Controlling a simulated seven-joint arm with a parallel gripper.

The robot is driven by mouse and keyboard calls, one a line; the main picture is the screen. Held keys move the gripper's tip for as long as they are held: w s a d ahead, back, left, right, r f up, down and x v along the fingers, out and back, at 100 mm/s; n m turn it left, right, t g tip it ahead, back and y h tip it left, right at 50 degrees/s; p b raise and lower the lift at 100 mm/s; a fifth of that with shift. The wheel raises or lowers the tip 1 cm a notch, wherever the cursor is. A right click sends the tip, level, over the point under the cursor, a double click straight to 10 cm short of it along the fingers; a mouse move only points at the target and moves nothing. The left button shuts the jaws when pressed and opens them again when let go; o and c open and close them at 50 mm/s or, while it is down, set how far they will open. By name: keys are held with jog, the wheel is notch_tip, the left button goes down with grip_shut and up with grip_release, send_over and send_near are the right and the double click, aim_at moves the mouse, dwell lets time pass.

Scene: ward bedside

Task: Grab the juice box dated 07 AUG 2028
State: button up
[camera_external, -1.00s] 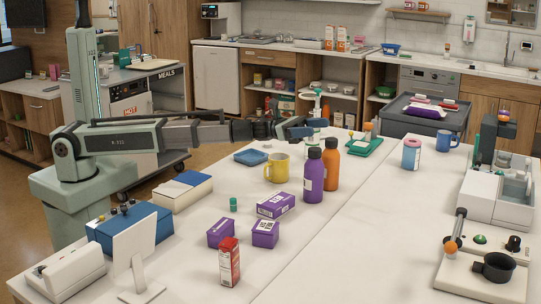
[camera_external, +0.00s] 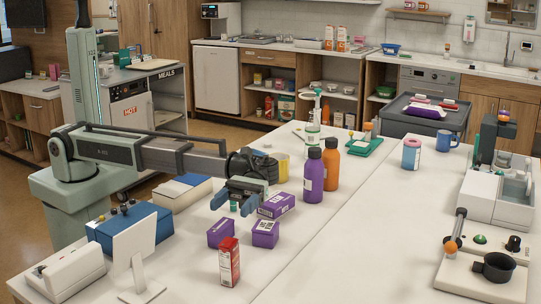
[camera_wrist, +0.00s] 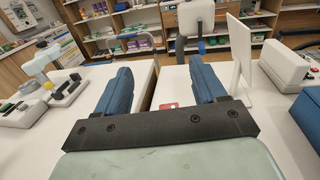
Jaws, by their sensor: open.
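A red-and-white upright carton (camera_external: 229,264) stands near the front of the table. Three purple labelled boxes lie behind it: a left one (camera_external: 220,232), a right one (camera_external: 265,235) and a far one (camera_external: 276,206). No date is legible on any of them, so I cannot tell which is dated 07 AUG 2028. My gripper (camera_external: 235,204) is open and empty, above the table just left of the far purple box. In the wrist view my gripper (camera_wrist: 160,68) shows spread blue fingers. A small red patch (camera_wrist: 169,106) shows between them, mostly hidden by the gripper mount.
A purple bottle (camera_external: 313,178) and an orange bottle (camera_external: 332,165) stand right of the far box. A yellow mug (camera_external: 283,168) is partly hidden by my arm. A white screen stand (camera_external: 135,255) and blue box (camera_external: 130,229) are at left. The table's right-centre is clear.

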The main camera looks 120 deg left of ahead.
send_near(224, 250)
jog(key=shift+w+d+r, duration=0.1)
jog(key=shift+w+d, duration=0.05)
jog(key=shift+d, duration=0.9)
jog(key=shift+w+d, duration=0.2)
jog(key=shift+d, duration=1.15)
jog(key=d, duration=0.4)
jog(key=shift+w+d, duration=0.25)
jog(key=shift+w, duration=0.15)
grip_shut()
